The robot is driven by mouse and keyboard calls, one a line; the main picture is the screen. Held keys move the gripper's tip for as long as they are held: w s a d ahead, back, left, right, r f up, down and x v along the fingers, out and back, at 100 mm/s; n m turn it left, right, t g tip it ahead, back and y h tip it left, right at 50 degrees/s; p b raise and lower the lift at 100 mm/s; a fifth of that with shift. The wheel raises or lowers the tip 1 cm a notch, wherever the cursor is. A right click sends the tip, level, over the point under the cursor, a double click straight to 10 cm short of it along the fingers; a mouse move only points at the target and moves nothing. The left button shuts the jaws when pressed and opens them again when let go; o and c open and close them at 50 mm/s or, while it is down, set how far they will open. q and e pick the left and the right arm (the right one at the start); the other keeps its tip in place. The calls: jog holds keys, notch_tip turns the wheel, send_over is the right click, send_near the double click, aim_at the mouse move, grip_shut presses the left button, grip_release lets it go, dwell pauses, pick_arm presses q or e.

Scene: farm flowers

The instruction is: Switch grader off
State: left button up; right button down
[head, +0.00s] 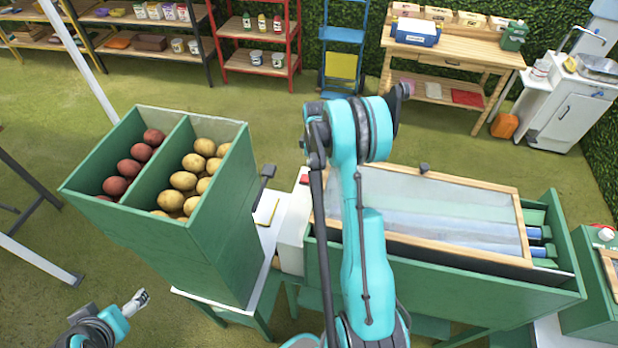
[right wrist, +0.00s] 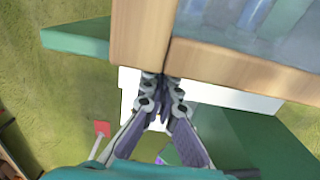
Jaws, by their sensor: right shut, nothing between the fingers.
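The grader (head: 450,262) is a long green machine at the right in the head view, with a wood-framed clear lid (head: 440,182) on top. A pale box with a small red part (head: 304,179) stands at its left end; I cannot tell whether this is the switch or its setting. My right arm rises in front of the grader and hides part of it. In the right wrist view my right gripper (right wrist: 162,82) is shut and empty, close to the wooden frame (right wrist: 142,38); contact is unclear. My left gripper (head: 138,302) is low at the left, away from the grader, its fingers too small to judge.
A green two-part bin (head: 215,225) of red and yellow potatoes stands left of the grader. A dark lever (head: 265,180) is beside it. A wooden workbench (head: 455,50), shelves and a white sink cabinet (head: 565,112) line the back. Grass between is clear.

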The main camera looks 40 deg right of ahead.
aim_at(314, 179)
jog(key=shift+f+b, duration=1.3)
jog(key=shift+f, duration=0.15)
dwell(0.5)
jog(key=shift+r, duration=0.2)
jog(key=shift+r+p, duration=1.75)
jog(key=shift+r, duration=1.55)
jog(key=shift+a, duration=0.1)
